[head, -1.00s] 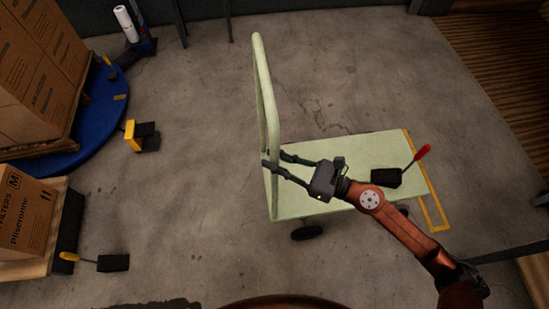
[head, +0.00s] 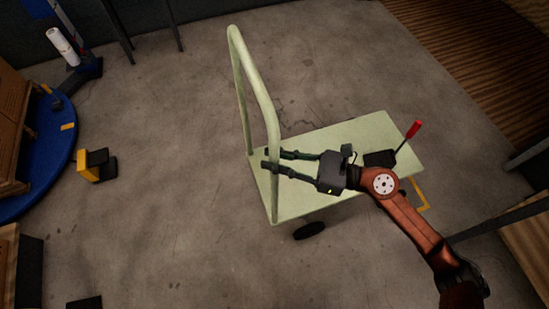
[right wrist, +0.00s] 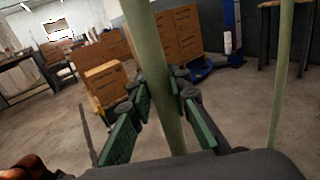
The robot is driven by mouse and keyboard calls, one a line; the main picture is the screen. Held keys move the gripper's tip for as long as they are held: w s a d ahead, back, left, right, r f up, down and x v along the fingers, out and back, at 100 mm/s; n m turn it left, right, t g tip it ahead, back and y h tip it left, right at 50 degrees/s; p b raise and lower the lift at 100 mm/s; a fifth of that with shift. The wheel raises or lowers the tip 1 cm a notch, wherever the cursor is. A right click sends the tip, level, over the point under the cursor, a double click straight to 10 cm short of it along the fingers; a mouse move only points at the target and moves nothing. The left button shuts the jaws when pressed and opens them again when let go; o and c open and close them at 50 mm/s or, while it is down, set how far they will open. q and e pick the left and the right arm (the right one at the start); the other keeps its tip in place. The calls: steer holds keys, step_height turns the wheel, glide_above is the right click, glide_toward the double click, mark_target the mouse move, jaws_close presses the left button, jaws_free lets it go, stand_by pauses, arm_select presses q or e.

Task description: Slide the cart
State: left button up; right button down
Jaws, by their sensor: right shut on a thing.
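The cart is a pale green platform cart with a flat deck (head: 345,145) and a tall hoop handle (head: 262,85) at its left end. It stands upright on the floor in the head view, with one dark wheel (head: 309,230) showing. My right gripper (head: 270,166) is shut on the near post of the handle, low down, its arm reaching over the deck. In the right wrist view the post (right wrist: 160,60) runs between the green finger pads (right wrist: 165,112); the other post (right wrist: 282,80) stands free at right. My left gripper is not in view.
A black block with a red lever (head: 414,129) appears over the deck. Yellow floor marking (head: 423,196) shows past its right corner. A yellow-and-black object (head: 97,165) and blue round base (head: 50,150) are at left. Slatted wood (head: 470,70) lies upper right.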

steer(key=shift+w+d+r, duration=0.1)
steer(key=shift+w+d, duration=0.05)
steer(key=c, duration=2.1)
jaws_free()
steer(key=o, duration=0.3)
steer(key=shift+o, duration=0.2)
steer(key=v, duration=1.2)
